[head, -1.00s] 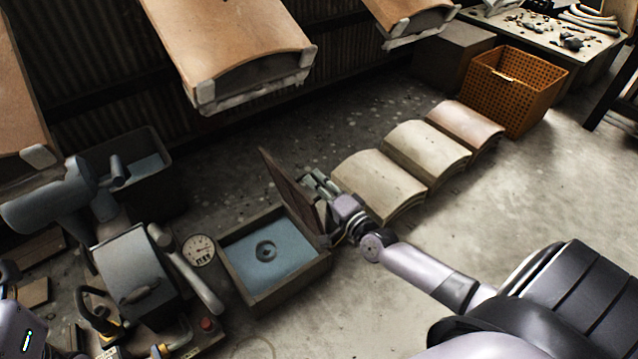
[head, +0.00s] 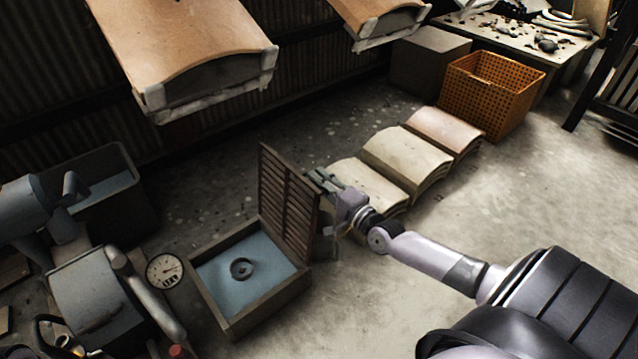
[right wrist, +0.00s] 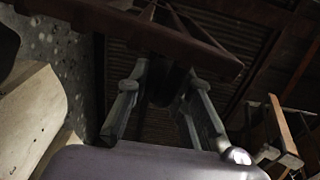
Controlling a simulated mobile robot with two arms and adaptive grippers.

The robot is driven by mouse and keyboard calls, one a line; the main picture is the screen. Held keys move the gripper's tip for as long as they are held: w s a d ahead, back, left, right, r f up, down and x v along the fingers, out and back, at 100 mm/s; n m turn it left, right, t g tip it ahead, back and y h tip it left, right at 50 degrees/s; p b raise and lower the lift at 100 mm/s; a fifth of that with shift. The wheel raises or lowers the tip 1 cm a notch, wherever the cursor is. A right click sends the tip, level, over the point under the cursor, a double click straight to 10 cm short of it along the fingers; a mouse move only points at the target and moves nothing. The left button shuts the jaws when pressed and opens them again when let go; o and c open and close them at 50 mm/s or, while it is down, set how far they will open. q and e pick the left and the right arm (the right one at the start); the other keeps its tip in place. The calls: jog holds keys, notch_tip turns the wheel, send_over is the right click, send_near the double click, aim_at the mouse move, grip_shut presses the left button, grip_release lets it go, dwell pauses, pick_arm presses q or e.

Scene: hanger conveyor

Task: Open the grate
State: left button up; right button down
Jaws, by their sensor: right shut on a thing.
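The brown slatted grate (head: 287,207) stands steeply raised along the far right side of a wooden box (head: 262,309). The blue bottom of the box, with a dark ring on it, lies uncovered. My right gripper (head: 319,180) is at the grate's upper right edge, shut on it. In the right wrist view, the two fingers of my right gripper (right wrist: 163,88) reach up to a dark brown bar of the grate (right wrist: 130,24); the exact contact is too dark to see. My left gripper is not in view.
Curved tile-like stacks (head: 405,160) lie just behind and right of my right gripper. An orange basket (head: 490,100) stands farther back. A dial gauge (head: 164,271) and grey machine (head: 95,295) are left of the box. Floor in front right is clear.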

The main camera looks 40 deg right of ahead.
jog(key=c, duration=1.4)
grip_release()
jog(key=shift+s, duration=0.15)
jog(key=shift+s+f, duration=0.1)
jog(key=shift+s, duration=0.2)
jog(key=s, duration=0.7)
jog(key=s+d, duration=0.1)
jog(key=s, duration=0.3)
